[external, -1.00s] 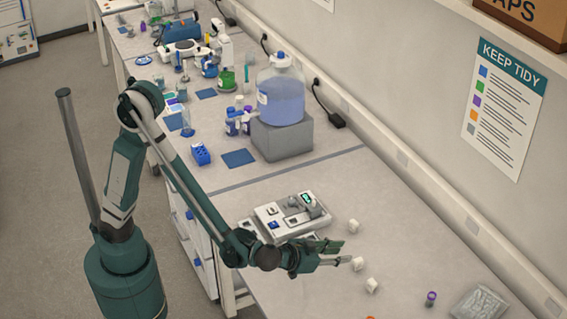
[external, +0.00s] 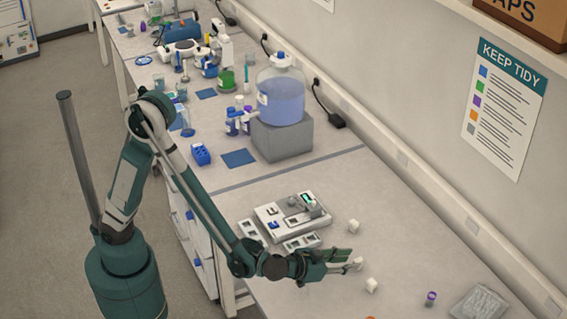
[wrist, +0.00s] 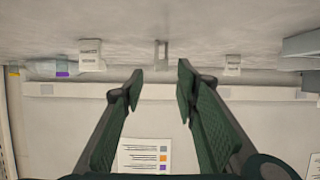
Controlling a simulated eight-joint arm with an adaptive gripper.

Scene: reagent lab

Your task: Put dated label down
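Several small white label-like pieces stand on the bench. One (external: 353,226) is behind my gripper, one (external: 371,285) is in front, and a partly hidden one (external: 359,262) is at my fingertips. In the wrist view, a narrow pale piece (wrist: 161,54) stands just beyond the gap between my fingers. Pieces with dark print stand to its left (wrist: 90,56) and right (wrist: 232,66). Which one is the dated label I cannot tell. My gripper (external: 353,257) is low over the bench; its fingers are apart in the wrist view (wrist: 160,75), with nothing visibly clamped.
A grey-white device (external: 285,212) with small trays sits left of my gripper. A large blue-filled bottle (external: 281,95) stands on a grey block farther back.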

